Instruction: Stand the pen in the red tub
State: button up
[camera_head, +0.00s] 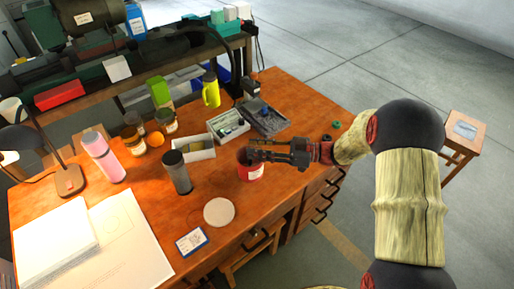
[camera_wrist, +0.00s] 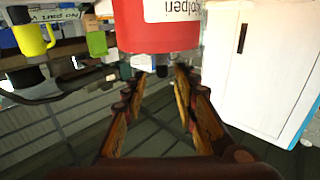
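The red tub (camera_head: 250,173) stands on the wooden desk near its front right edge, with a white label on its side. It also shows large at the top of the wrist view (camera_wrist: 158,38). My gripper (camera_head: 252,149) reaches in from the right, roughly level, and overlaps the tub's top in the head view. In the wrist view my gripper (camera_wrist: 161,73) has its two fingers apart with a gap between the tips, and I see nothing held there. I cannot make out the pen in either view. The inside of the tub is hidden.
A dark tumbler (camera_head: 177,173), an open white box (camera_head: 196,149) and a round pale disc (camera_head: 219,211) lie left of the tub. A grey tray (camera_head: 266,119) and a small white-edged box (camera_head: 228,125) stand behind it. A pink bottle (camera_head: 103,158) is farther left.

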dwell(0.3)
jog(key=s+d, duration=0.2)
jog(key=d, duration=0.9)
jog(key=shift+d, duration=0.4)
jog(key=shift+s, duration=0.1)
